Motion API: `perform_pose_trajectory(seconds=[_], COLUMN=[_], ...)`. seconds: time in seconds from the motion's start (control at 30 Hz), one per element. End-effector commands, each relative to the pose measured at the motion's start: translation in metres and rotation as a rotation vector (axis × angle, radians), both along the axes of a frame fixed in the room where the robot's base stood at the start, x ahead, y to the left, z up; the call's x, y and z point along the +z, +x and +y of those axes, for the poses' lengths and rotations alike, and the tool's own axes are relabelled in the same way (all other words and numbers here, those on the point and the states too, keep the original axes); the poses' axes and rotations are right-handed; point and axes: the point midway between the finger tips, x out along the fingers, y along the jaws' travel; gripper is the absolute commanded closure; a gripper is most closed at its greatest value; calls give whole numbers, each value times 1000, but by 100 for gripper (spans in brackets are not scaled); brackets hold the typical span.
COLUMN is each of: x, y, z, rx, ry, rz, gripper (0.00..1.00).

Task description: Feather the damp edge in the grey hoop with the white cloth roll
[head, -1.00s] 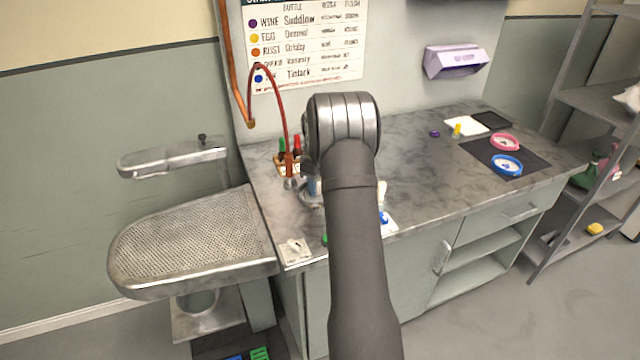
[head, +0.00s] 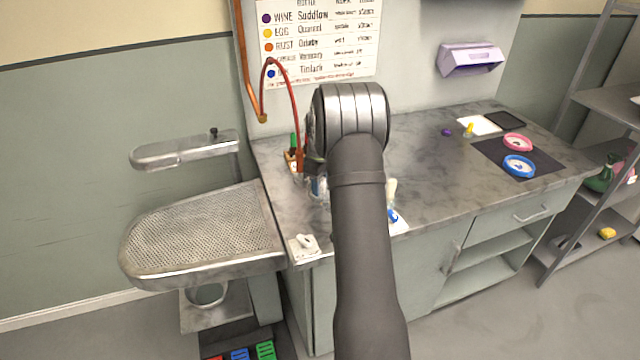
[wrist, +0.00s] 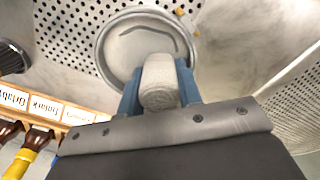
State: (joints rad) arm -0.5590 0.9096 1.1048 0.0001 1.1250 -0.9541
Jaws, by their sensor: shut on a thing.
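The white cloth roll (wrist: 159,84) is between the two blue fingers of my gripper (wrist: 160,95), which is shut on it. The grey hoop (wrist: 104,50) lies just beyond the roll in the wrist view. Pale fabric (wrist: 130,45) fills it, with a thin grey curved line (wrist: 150,20) near its far side. The roll's far end overlaps the near part of the hoop in the picture; I cannot tell whether it touches the fabric. In the head view my arm hides the hoop and the roll.
A wooden rack of labelled bottles (wrist: 45,103) is close on the left in the wrist view. A perforated metal board (head: 205,235) stands left of the counter (head: 430,170). A red hose (head: 288,100) hangs near my wrist. Pink (head: 517,142) and blue (head: 518,166) hoops lie at right.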

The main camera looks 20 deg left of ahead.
Motion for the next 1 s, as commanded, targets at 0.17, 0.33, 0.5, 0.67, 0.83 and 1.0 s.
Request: perform_pose_trajectory(seconds=[0.17, 0.33, 0.5, 0.67, 0.83, 1.0], x=[-1, -1, -1, 0, 0, 0], y=[-4, -5, -6, -7, -8, -7], z=[-7, -10, -17, -25, -30, -33], rx=[-1, -1, -1, -1, 0, -1], ry=[-2, -2, -2, -2, -2, -2], rz=[2, 2, 3, 2, 2, 2], gripper=[89, 89, 89, 89, 89, 89])
